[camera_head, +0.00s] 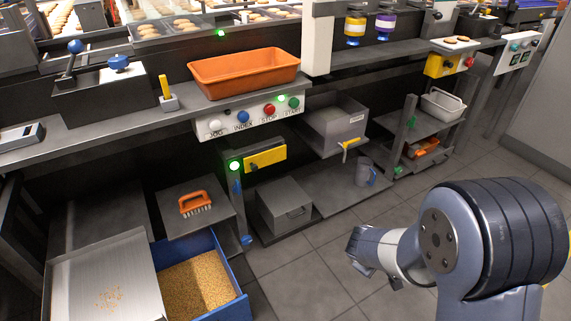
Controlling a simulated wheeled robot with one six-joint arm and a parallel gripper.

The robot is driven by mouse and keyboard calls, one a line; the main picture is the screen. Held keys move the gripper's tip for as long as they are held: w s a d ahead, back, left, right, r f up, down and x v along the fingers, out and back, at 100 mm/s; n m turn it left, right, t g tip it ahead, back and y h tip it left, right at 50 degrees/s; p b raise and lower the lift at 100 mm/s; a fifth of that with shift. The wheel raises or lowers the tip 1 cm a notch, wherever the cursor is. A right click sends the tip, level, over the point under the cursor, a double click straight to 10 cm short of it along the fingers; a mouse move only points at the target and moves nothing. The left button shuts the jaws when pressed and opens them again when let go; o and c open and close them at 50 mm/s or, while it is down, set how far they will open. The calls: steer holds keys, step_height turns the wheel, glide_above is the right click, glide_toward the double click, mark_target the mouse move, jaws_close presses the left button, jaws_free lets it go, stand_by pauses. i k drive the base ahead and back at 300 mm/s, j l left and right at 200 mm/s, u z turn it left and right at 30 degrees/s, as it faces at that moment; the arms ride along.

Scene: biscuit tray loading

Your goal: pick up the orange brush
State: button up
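The orange brush (195,203) has an orange loop handle and pale bristles. It lies bristles down on a dark grey shelf under the counter, left of centre, just behind the blue bin. My arm comes in from the lower right. Its end, with my gripper (358,250), is over the floor, well to the right of the brush and apart from it. The fingers are not clear enough to show whether they are open or shut.
A blue bin (242,296) of crumbs and a metal chute (100,270) stand in front of the brush. A grey box (284,207) and a grey jug (366,172) are to its right. An orange tray (244,82) sits on the counter above. Tiled floor is free at centre.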

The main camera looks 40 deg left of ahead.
mark_target(205, 201)
steer(key=i+u, duration=0.35)
steer(key=i+l+u, duration=0.2)
steer(key=i+u, duration=0.15)
steer(key=i, duration=0.2)
steer(key=i+j+u, duration=0.15)
steer(key=u, duration=0.25)
steer(key=i+j+u, duration=0.1)
steer(key=i+u, duration=0.2)
steer(key=u, duration=0.15)
steer(key=i+u, duration=0.2)
steer(key=u, duration=0.2)
steer(key=i+u, duration=0.25)
steer(key=u, duration=0.15)
steer(key=i+u, duration=0.2)
steer(key=i+l, duration=0.05)
steer(key=i, duration=0.05)
